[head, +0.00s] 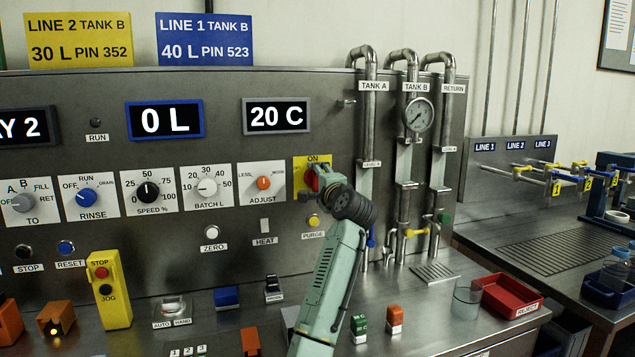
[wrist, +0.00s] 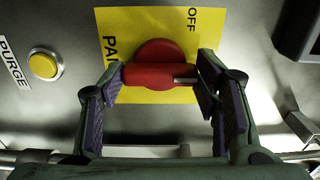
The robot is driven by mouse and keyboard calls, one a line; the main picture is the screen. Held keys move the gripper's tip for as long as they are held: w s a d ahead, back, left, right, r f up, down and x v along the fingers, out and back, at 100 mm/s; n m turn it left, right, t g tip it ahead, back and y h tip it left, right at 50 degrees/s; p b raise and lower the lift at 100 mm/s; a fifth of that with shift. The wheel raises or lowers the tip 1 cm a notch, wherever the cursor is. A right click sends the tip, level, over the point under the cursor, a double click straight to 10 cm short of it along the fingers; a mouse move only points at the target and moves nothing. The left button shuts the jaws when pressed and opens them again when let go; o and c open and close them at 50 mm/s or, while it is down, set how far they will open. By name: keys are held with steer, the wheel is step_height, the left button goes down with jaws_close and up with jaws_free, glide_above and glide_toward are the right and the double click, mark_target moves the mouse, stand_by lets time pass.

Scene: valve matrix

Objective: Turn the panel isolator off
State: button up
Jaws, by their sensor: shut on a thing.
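The panel isolator is a red round knob with a bar handle (wrist: 160,74) on a yellow plate (wrist: 148,20). In the head view its yellow plate (head: 299,164) reads ON at the top, and my gripper hides much of the red knob. The pale mark on the handle points to the right in the wrist view, toward the plate's ON edge. OFF is printed at the upper right there, off the mark's line. My gripper (head: 317,178) is shut on the handle, with one finger at each end of the bar in the wrist view (wrist: 162,76).
The yellow PURGE button (head: 314,221) sits just below the isolator. The ADJUST knob (head: 264,183) is to its left, and the TANK A pipe (head: 368,120) rises to its right. Small colored blocks (head: 394,318) stand on the bench below.

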steer(key=c, duration=0.4)
steer(key=shift+n, duration=0.3)
steer(key=shift+f+n+b, duration=0.1)
steer(key=shift+n+b, duration=1.4)
steer(key=shift+n, duration=7.1)
steer(key=o, duration=1.2)
steer(key=shift+c, duration=0.2)
